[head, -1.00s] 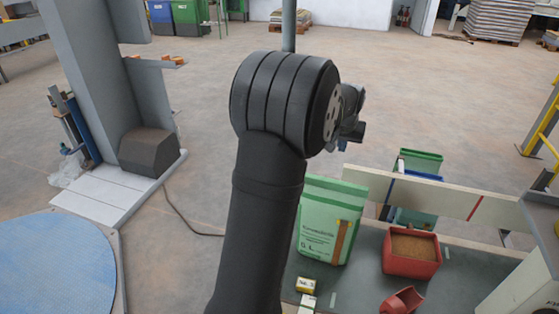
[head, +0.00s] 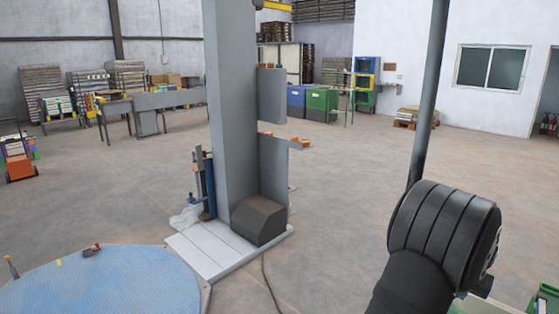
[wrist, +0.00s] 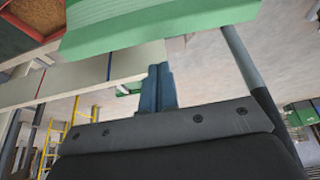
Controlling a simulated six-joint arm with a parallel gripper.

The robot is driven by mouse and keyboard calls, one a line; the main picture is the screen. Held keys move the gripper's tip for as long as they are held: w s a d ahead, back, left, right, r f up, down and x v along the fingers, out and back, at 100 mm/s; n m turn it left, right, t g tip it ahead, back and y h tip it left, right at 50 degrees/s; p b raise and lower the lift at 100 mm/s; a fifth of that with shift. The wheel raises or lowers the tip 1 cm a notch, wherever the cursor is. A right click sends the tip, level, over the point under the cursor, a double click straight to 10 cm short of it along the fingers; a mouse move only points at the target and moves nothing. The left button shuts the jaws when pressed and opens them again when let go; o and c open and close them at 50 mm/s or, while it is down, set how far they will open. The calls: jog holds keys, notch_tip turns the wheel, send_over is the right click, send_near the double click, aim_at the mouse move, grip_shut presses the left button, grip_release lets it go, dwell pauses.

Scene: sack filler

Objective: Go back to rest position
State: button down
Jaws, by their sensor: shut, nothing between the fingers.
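My gripper (wrist: 156,88) shows in the wrist view as two dark blue fingers side by side, shut with nothing between them.
A pale rail (wrist: 85,78) crosses behind the fingers. Part of a red bin (wrist: 30,38) is at the upper left of the wrist view. A grey column (head: 232,110) and a blue round platform (head: 105,285) stand left in the head view, with open floor around.

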notch_tip(320, 180, up, 9)
notch_tip(320, 180, down, 9)
jog(key=shift+r, duration=0.2)
notch_tip(320, 180, up, 7)
jog(key=w+a+f+g+y, duration=0.5)
jog(key=w+a, duration=0.4)
jog(key=a, duration=0.2)
jog(key=shift+w+a+f+g+y, duration=0.15)
jog(key=shift+a+f+g+y, duration=0.15)
jog(key=shift+g+y, duration=0.35)
dwell(0.3)
jog(key=shift+r, duration=0.1)
